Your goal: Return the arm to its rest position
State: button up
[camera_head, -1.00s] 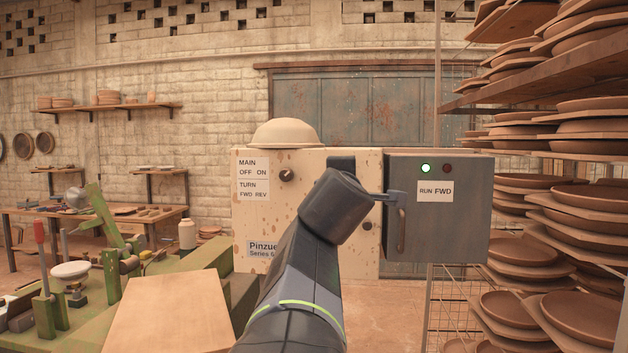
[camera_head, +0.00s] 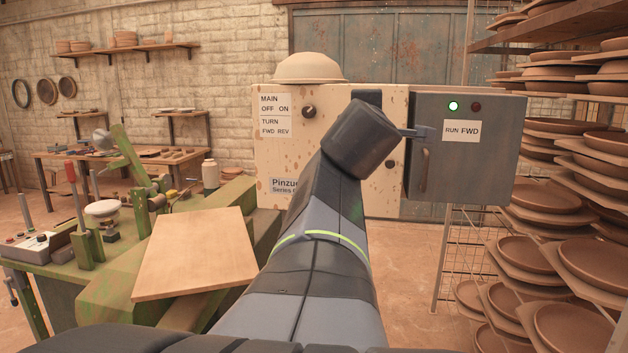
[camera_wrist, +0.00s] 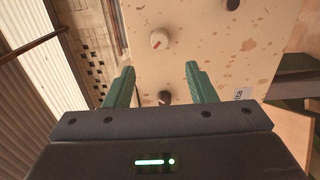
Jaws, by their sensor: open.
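My arm reaches forward in the head view, raised in front of the spotted cream control panel (camera_head: 285,160). Its dark wrist covers part of the panel's right side. In the wrist view my gripper (camera_wrist: 160,68) has two green fingers spread apart with nothing between them. The panel face (camera_wrist: 205,45) shows beyond them with a knob (camera_wrist: 160,38), and another dark knob (camera_wrist: 165,98) shows between the fingers. In the head view the fingers are mostly hidden behind the wrist. I cannot tell how far they are from the panel.
A grey box (camera_head: 475,170) with a handle, a lit green lamp (camera_head: 453,106) and a RUN FWD label stands right of the wrist. A wooden board (camera_head: 195,255) lies on the green bench at left. Racks of clay plates (camera_head: 560,255) fill the right. Floor shows between.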

jog(key=x, duration=1.1)
jog(key=shift+w, duration=0.4)
jog(key=shift+s, duration=0.1)
jog(key=v, duration=1.3)
jog(key=w+d+m, duration=0.2)
jog(key=w+m, duration=1.1)
jog(key=m, duration=0.3)
jog(key=shift+d+m+b, duration=0.3)
jog(key=shift+m+b, duration=0.05)
jog(key=shift+m, duration=0.05)
